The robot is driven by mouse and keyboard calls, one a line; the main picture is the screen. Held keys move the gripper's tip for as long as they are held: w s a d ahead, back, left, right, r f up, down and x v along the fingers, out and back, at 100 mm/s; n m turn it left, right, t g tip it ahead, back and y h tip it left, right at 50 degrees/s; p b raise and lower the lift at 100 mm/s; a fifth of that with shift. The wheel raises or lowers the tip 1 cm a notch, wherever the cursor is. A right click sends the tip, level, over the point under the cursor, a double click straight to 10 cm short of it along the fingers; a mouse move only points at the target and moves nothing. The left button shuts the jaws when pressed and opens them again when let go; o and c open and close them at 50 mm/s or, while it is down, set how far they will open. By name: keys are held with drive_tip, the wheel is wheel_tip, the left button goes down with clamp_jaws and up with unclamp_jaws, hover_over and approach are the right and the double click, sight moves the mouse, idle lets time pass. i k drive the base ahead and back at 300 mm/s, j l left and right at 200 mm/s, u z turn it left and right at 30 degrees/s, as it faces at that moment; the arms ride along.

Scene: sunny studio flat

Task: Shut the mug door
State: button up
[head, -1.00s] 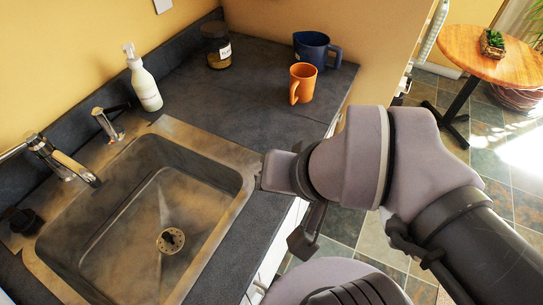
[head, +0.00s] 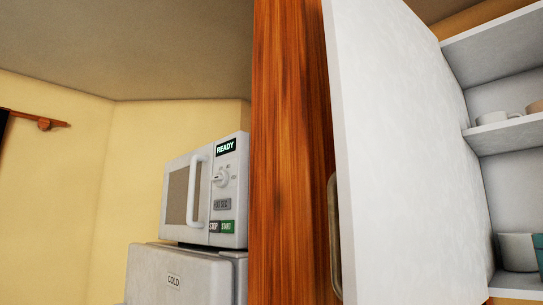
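A white cupboard door (head: 410,150) stands open in the head view, seen close up with its broad face turned toward the right. A metal handle (head: 335,240) shows at its left edge, partly hidden behind it. To its right is an open white cupboard with shelves (head: 505,130). A pale mug (head: 492,118) and part of an orange one (head: 536,106) stand on a shelf. A white vessel (head: 517,252) and a partly cut-off teal one (head: 540,255) stand lower. My gripper is not in view.
A reddish wooden panel (head: 288,150) stands directly left of the door. Farther left, a white microwave (head: 205,195) reading READY sits on a pale unit (head: 185,275) labelled COLD. A wooden rail (head: 35,118) is on the yellow wall.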

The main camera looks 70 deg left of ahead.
sight(403, 223)
drive_tip(key=j+u, duration=0.25)
drive_tip(key=j, duration=0.3)
drive_tip(key=i+j+u, duration=0.2)
drive_tip(key=j, duration=0.35)
drive_tip(key=j+u, duration=0.25)
drive_tip(key=j, duration=0.25)
drive_tip(key=k+j+z, duration=0.3)
drive_tip(key=k+j, duration=0.05)
drive_tip(key=j, duration=0.1)
